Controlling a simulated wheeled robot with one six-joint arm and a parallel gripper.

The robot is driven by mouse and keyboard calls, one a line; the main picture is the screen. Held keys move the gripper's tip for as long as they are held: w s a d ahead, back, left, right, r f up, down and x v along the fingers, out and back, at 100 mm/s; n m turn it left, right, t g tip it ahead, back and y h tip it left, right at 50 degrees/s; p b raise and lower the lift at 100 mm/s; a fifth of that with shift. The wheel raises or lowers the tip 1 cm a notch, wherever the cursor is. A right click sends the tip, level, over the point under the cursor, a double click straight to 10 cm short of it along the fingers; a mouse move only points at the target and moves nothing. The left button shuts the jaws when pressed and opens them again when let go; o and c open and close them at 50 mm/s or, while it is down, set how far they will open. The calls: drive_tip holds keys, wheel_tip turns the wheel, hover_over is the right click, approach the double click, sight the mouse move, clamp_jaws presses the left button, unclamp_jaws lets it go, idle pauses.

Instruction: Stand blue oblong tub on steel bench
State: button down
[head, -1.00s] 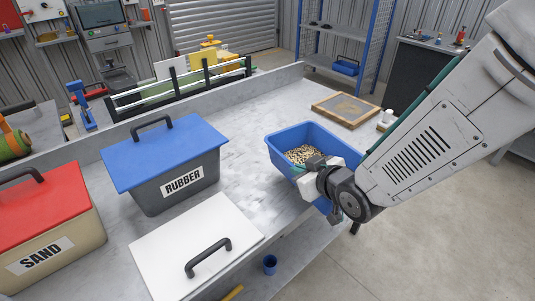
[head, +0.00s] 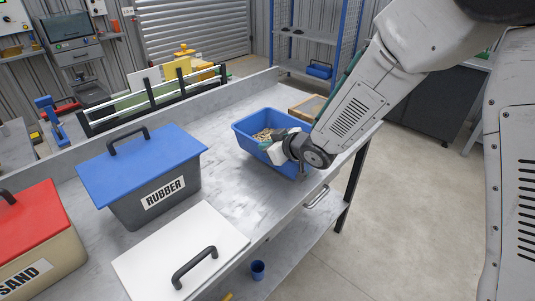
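The blue oblong tub (head: 256,148), with tan granules inside, is upright over the right part of the steel bench (head: 232,187). I cannot tell whether its base touches the bench top. My gripper (head: 284,141) is at the tub's near right rim and appears shut on it. The fingertips are small in view, and the gripper and wrist hide part of the rim and contents.
A grey box labelled RUBBER (head: 150,190) with a blue lid, a white lid (head: 185,245) and a red-lidded SAND box (head: 30,235) fill the left. A wooden frame (head: 305,105) lies behind the tub. A small blue cup (head: 258,270) is below the bench top.

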drive_tip(key=shift+w+f, duration=0.25)
drive_tip(key=shift+w, duration=0.3)
drive_tip(key=shift+f, duration=1.5)
drive_tip(key=shift+f, duration=0.2)
drive_tip(key=c, duration=1.6)
unclamp_jaws()
drive_tip(key=shift+c, duration=0.2)
drive_tip(key=shift+r, duration=0.15)
drive_tip(key=shift+s+d+r, duration=0.2)
drive_tip(key=shift+s+d, duration=0.05)
drive_tip(key=shift+d, duration=0.05)
drive_tip(key=v, duration=1.1)
drive_tip(key=shift+s+r, duration=0.1)
drive_tip(key=shift+s, duration=0.1)
